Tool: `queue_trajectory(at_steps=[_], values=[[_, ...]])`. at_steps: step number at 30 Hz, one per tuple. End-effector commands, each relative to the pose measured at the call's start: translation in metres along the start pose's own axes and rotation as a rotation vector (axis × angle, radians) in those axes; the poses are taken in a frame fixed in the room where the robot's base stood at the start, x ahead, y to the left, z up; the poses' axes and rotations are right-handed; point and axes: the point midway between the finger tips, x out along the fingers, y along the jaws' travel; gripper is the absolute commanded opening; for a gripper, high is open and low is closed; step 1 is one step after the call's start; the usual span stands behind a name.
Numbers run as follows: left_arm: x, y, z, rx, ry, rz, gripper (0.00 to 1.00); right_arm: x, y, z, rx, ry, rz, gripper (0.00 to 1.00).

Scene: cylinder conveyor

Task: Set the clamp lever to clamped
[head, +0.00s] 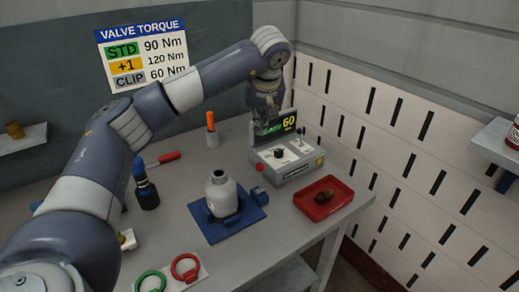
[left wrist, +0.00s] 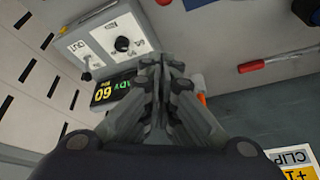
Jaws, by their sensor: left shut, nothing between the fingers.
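A grey bottle-shaped cylinder (head: 221,192) stands upright on a blue plate (head: 238,227) with blue clamp parts around its base. A blue block (head: 259,196) sits at the plate's right side. A red ball knob (head: 259,166) shows above it, beside the control box; I take it as the clamp lever's end. The lever's shaft and setting are not clear. The knob is cut off at the top of the left wrist view (left wrist: 163,2). My left gripper (head: 264,128) points down near the control box's display, apart from the knob. Its fingers (left wrist: 167,70) are closed and empty.
The control box (head: 288,168) has a black dial (left wrist: 122,44), a toggle and a display (left wrist: 112,88) reading 60. A red tray (head: 341,199) holds a small brown part. An orange-topped bottle (head: 211,130), a dark blue bottle (head: 147,190) and green and red rings (head: 185,268) are nearby.

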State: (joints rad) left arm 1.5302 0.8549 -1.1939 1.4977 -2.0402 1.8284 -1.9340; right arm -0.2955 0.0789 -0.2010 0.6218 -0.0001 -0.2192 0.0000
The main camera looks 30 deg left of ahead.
Motion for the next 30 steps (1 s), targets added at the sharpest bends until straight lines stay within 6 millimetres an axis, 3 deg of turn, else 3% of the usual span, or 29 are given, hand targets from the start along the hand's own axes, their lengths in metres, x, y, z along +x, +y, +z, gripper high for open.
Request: queue_trajectory(at_steps=[3, 8, 18, 22, 30], values=[[0.001, 0.001, 0.0, 0.0, -0.001, 0.001, 0.0, -0.001, 0.005, 0.018, -0.003, -0.028, 0.005, 0.93], [0.01, 0.0, 0.001, 0.0, -0.004, 0.0, 0.0, -0.005, 0.007, 0.022, -0.003, -0.034, 0.008, 0.93], [0.076, 0.0, 0.001, 0.001, -0.006, -0.001, 0.0, -0.025, 0.0, -0.006, 0.002, 0.007, 0.0, 0.93], [0.101, 0.0, 0.002, 0.001, -0.005, 0.0, 0.0, -0.033, -0.005, -0.008, 0.005, 0.008, -0.007, 0.93], [0.088, 0.001, 0.032, 0.003, -0.001, 0.003, 0.0, -0.048, -0.004, -0.005, 0.004, 0.0, -0.005, 0.93]])
